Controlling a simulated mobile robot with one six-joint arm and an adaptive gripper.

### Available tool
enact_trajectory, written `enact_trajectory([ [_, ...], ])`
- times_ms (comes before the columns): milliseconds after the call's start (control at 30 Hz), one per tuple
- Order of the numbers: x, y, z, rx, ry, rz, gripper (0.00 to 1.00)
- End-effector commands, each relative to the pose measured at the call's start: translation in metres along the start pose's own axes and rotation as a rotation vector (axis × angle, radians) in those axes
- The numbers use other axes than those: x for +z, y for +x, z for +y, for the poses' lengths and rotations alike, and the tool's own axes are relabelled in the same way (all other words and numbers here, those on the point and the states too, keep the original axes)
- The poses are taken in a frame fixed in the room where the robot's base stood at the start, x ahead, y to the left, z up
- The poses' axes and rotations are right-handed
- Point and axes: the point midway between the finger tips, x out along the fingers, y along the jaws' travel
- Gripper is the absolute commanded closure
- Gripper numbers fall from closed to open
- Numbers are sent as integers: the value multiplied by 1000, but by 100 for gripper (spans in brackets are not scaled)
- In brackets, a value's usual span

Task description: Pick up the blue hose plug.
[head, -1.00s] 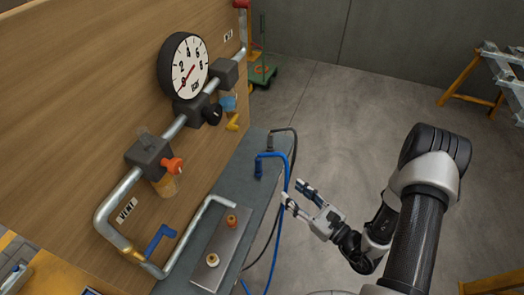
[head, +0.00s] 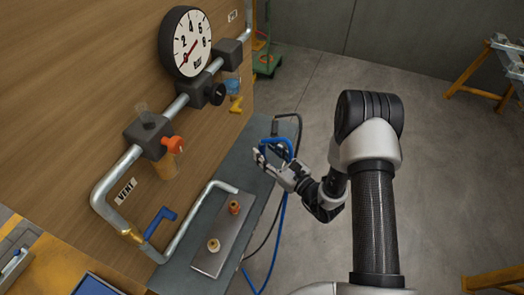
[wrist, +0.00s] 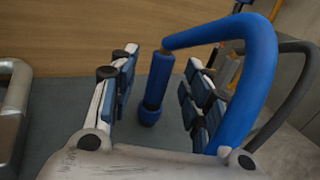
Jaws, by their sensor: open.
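The blue hose plug (wrist: 153,98) hangs or stands upright at the end of a blue hose (wrist: 243,78), above the grey bench top in the wrist view. In the head view the blue hose (head: 277,141) arches at my gripper (head: 268,158), which hides most of the plug. My gripper is open. In the wrist view its blue-padded fingers (wrist: 162,82) lie on either side of the plug, with a visible gap to each. The hose passes over and outside the right finger, close to it. I cannot tell whether they touch.
A dark hose (head: 298,122) loops up behind the blue one at the bench's (head: 250,190) edge. A metal plate (head: 222,250) with two fittings lies nearer on the bench. The wooden panel (head: 60,100) with pipe, valves and gauge (head: 187,42) stands at left. Open floor lies at right.

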Motion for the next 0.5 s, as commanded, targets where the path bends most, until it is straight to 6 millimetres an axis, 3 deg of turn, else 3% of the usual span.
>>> enact_trajectory([
  [200,-1,25,0,1,-1,0,56],
  [433,0,27,0,0,1,1,56],
  [500,0,26,0,0,0,1,60],
])
